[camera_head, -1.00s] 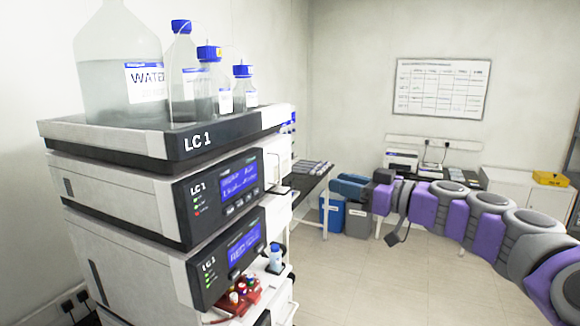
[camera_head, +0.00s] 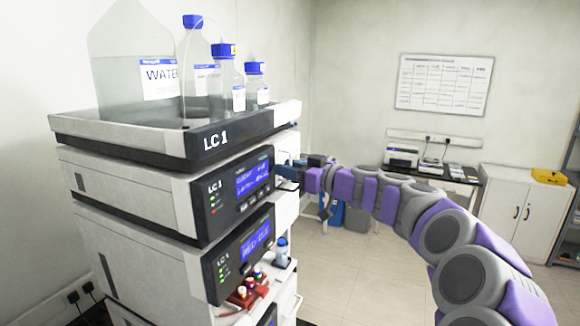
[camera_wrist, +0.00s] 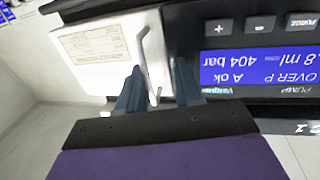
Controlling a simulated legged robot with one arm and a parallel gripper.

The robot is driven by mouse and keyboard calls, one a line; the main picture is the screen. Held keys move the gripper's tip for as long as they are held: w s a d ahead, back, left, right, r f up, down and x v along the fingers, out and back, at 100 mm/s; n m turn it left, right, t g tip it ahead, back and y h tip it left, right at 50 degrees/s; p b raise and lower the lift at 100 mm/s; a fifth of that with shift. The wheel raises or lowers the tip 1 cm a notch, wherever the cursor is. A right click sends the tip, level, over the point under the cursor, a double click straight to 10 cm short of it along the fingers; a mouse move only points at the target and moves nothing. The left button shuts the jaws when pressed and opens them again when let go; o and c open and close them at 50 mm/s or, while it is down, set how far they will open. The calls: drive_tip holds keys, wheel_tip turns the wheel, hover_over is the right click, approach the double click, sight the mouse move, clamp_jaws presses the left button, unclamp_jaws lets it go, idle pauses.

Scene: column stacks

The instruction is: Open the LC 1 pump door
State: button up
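The LC 1 stack stands at left in the head view. Its pump module (camera_head: 140,195) is the upper unit below the bottle tray, with a lit blue screen. In the wrist view this pump screen (camera_wrist: 262,67) appears upside down, reading 404 bar. Beside it is a white panel (camera_wrist: 95,45) with a label and a thin pale bar handle (camera_wrist: 147,55). My gripper (camera_head: 288,171) is at the right side of the pump front. In the wrist view my gripper's fingers (camera_wrist: 157,68) are apart, with the handle between or just beyond them. Contact cannot be told.
The tray (camera_head: 190,140) on top holds several solvent bottles, including a large water bottle (camera_head: 135,70). The lower module (camera_head: 170,255) has red vial holders (camera_head: 248,292) and a small blue-capped bottle (camera_head: 282,252) beside it. Open floor (camera_head: 340,275) lies to the right.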

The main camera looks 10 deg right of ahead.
drive_tip(key=shift+w+d, duration=0.2)
drive_tip(key=shift+d, duration=1.3)
drive_tip(key=shift+c, duration=0.5)
drive_tip(key=shift+s, duration=0.1)
drive_tip(key=shift+c, duration=0.8)
drive_tip(key=shift+a+r, duration=0.1)
drive_tip(key=shift+a, duration=0.25)
drive_tip(key=shift+c, duration=0.8)
drive_tip(key=shift+a, duration=0.6)
clamp_jaws()
drive_tip(key=shift+d, duration=0.15)
drive_tip(key=shift+d+f, duration=0.1)
drive_tip(key=shift+f, duration=0.1)
